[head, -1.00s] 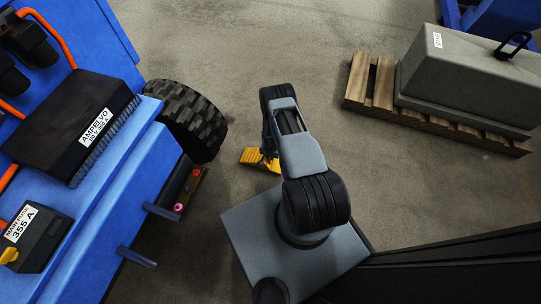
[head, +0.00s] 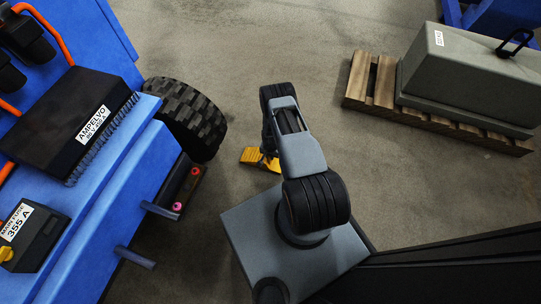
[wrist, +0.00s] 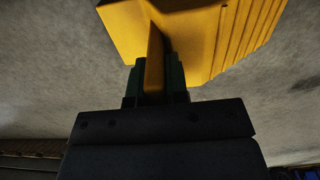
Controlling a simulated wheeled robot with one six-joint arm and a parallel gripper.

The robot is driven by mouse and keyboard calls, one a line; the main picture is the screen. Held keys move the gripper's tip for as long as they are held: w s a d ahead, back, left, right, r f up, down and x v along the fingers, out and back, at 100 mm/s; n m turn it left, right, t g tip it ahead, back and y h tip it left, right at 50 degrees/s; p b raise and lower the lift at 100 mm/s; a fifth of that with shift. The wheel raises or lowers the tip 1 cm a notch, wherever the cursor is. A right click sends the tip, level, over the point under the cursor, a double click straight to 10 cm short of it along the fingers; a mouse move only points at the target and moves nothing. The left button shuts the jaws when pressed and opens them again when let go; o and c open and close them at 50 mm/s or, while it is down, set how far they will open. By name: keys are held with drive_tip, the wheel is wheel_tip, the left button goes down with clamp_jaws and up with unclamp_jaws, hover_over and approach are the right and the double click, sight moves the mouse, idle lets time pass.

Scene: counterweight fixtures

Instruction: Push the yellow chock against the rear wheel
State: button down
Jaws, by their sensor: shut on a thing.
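The yellow chock (head: 254,156) sits on the concrete floor, partly hidden behind my arm in the head view. It lies to the right of the black rear wheel (head: 190,115) of the blue vehicle, with a strip of bare floor showing between them. In the wrist view the chock (wrist: 205,38) fills the top, with its ridged side to the right. My gripper (wrist: 154,78) is shut on an upright yellow plate of the chock, one dark green finger on each side. The wheel does not show in the wrist view.
The blue vehicle (head: 115,185) takes up the left, with a rear light bar (head: 187,185) jutting out below the wheel. A wooden pallet (head: 385,85) carrying a grey block (head: 455,75) stands at the upper right.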

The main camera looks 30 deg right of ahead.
drive_tip(key=c, duration=1)
unclamp_jaws()
drive_tip(key=shift+c, duration=0.2)
